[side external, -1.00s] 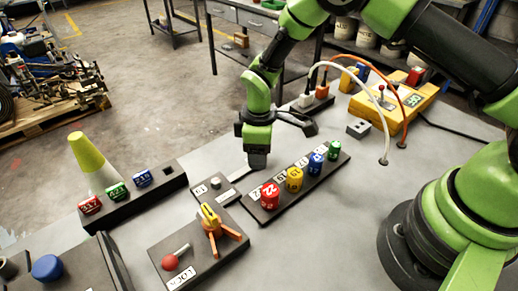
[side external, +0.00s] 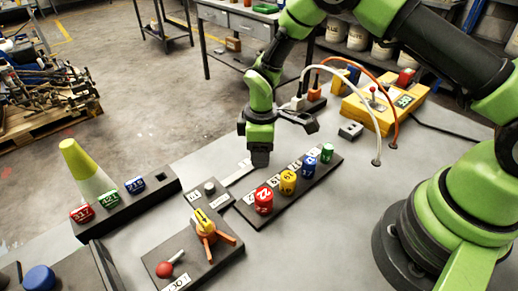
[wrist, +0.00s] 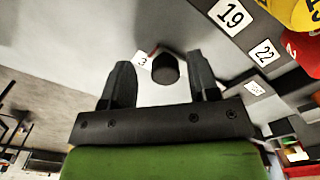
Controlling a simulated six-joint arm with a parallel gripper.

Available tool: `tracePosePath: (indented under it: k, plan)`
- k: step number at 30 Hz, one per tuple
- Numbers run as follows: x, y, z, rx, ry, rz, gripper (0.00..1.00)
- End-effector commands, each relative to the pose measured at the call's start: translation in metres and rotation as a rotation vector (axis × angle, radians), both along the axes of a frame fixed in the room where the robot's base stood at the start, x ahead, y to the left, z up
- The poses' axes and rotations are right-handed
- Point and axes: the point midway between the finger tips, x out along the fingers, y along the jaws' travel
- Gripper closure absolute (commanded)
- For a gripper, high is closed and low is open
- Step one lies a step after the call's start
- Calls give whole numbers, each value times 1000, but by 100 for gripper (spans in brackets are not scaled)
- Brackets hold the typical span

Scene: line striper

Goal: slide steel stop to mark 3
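In the wrist view a dark round post (wrist: 165,68), which looks like the steel stop, shows between and just beyond my fingertips (wrist: 160,78). Gaps show between it and both fingers. A white tag reading 3 (wrist: 143,61) is close beside the post's left side. In the side view my gripper (side external: 259,163) points down over the far end of a pale slide strip (side external: 236,174). It hides the stop there.
A dark rack with red (side external: 263,201), yellow (side external: 288,182), blue (side external: 310,166) and green (side external: 327,153) jars runs close to the right of the strip. A base with an orange-legged clamp (side external: 206,224) is in front.

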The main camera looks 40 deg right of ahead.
Motion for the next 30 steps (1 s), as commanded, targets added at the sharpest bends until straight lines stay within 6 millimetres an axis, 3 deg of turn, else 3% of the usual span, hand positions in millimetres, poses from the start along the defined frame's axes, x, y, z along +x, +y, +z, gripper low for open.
tracePosePath:
  k: [8, 11, 21, 30]
  plan:
    - [0, 1, 3, 2, -1, -1, 45]
    - [1, 2, 14, 2, -4, -1, 45]
    - [0, 1, 79, 1, -4, -1, 45]
    - [0, 1, 100, 1, 0, -1, 45]
